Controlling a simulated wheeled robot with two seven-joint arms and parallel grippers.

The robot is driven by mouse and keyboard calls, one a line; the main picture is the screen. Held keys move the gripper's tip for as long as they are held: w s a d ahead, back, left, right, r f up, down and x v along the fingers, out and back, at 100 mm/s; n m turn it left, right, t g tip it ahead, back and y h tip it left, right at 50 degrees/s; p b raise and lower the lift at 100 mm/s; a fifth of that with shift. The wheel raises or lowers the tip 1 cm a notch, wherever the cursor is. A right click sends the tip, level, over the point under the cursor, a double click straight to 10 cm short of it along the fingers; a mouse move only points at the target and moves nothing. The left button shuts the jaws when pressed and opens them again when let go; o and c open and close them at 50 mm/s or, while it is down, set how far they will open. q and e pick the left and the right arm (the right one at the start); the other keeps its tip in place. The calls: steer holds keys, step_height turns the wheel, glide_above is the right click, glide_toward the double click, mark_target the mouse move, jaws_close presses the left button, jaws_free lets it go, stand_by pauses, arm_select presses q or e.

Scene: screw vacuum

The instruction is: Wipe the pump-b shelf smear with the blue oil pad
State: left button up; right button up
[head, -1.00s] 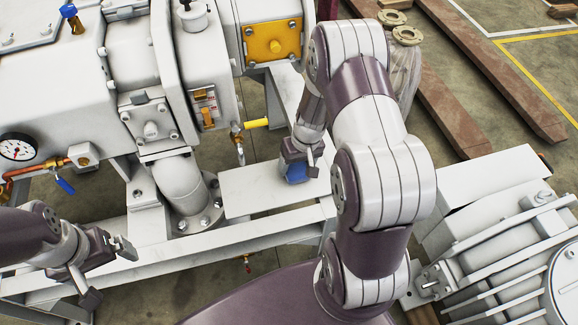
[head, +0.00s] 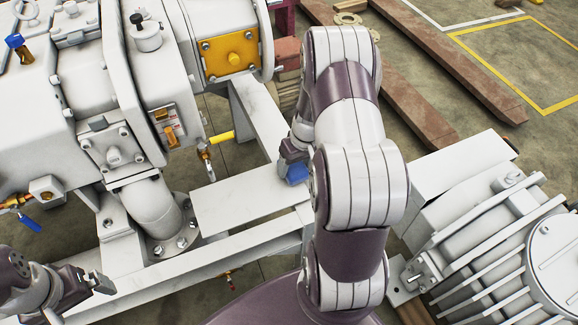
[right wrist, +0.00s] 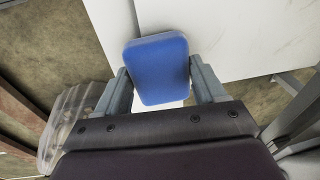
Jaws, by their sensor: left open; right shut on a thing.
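The blue oil pad (head: 296,174) shows at the right end of the flat white shelf (head: 235,200). My right gripper (right wrist: 158,72) is shut on the pad, with one finger against each side; the pad's blue face (right wrist: 157,60) fills the gap in the right wrist view. The white surface (right wrist: 235,35) lies beyond it there. I cannot tell whether the pad touches the shelf. No clear smear can be made out; faint grey marks show on the white surface. My left gripper (head: 92,286) is open and empty at the lower left, apart from the shelf.
The white pump (head: 95,100) with a yellow plate (head: 231,54) stands behind and left of the shelf. A yellow-handled valve (head: 221,137) sticks out close behind the shelf. A finned white machine (head: 480,235) stands at right. Brown beams (head: 415,105) lie on the floor behind.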

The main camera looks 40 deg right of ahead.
mark_target(254, 188)
steer(key=shift+w+a, duration=0.2)
steer(key=shift+a, duration=0.75)
steer(key=shift+w+a, duration=0.2)
steer(key=shift+a, duration=0.75)
steer(key=shift+w+a+p, duration=0.3)
steer(key=shift+a, duration=0.8)
steer(key=shift+w+a+p, duration=0.25)
steer(key=shift+a+p, duration=0.05)
steer(key=shift+a, duration=0.75)
steer(key=shift+w+a+f, duration=0.1)
steer(key=shift+w+a, duration=0.05)
steer(key=shift+a, duration=0.6)
steer(key=shift+w+a, duration=0.15)
steer(key=shift+a, duration=0.6)
step_height(254, 188, up, 6)
steer(key=p, duration=0.5)
steer(key=shift+w+p, duration=0.1)
steer(key=shift+p, duration=0.2)
step_height(254, 188, up, 3)
steer(key=p, duration=0.2)
steer(key=shift+p, duration=0.3)
